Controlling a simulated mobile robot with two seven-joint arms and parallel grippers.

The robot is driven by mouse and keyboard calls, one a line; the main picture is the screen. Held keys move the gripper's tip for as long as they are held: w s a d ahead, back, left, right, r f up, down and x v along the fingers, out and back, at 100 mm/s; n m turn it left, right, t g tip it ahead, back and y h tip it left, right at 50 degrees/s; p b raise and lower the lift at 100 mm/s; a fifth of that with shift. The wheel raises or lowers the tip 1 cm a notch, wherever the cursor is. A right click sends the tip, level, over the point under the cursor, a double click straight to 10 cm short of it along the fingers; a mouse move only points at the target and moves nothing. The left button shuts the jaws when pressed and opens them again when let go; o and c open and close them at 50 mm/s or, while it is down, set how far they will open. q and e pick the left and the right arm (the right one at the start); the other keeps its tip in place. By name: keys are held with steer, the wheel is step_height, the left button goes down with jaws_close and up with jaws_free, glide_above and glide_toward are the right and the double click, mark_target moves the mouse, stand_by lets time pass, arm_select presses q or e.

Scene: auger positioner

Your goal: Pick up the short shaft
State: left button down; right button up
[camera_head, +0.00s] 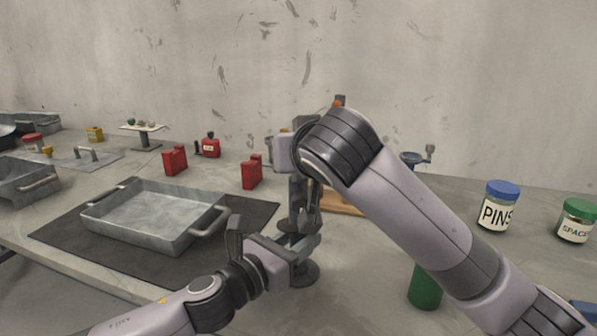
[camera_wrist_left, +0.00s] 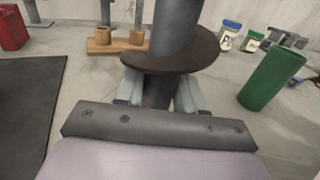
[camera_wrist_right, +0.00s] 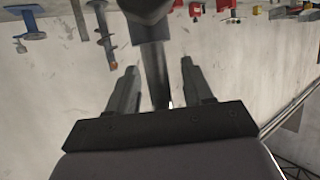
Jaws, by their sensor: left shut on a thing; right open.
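A grey upright shaft (camera_head: 297,195) with a dark round disc partway up stands in front of my arms in the head view. In the left wrist view the shaft (camera_wrist_left: 175,28) rises above the disc (camera_wrist_left: 178,62). My left gripper (camera_wrist_left: 160,95) is shut on the shaft just below this disc. My right gripper (camera_wrist_right: 158,72) is open. In its upside-down wrist view a dark shaft part (camera_wrist_right: 154,60) lies between its spread fingers, with gaps on both sides. My right arm hides its fingers in the head view. I cannot tell whether this is the short shaft.
A wooden stand (camera_wrist_left: 118,47) with other upright shafts is behind. A grey metal tray (camera_head: 150,208) lies on a dark mat (camera_head: 58,236) at left. Red cans (camera_head: 175,160) stand behind it. A green cylinder (camera_head: 425,288) and jars (camera_head: 497,207) are at right.

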arm_select(q)
steer(key=shift+f, duration=0.1)
arm_select(e)
steer(key=shift+w+f, duration=0.1)
steer(key=shift+w, duration=0.05)
jaws_close()
step_height(320, 180, up, 10)
stand_by(0.5)
arm_select(q)
steer(key=c, duration=0.6)
jaws_free()
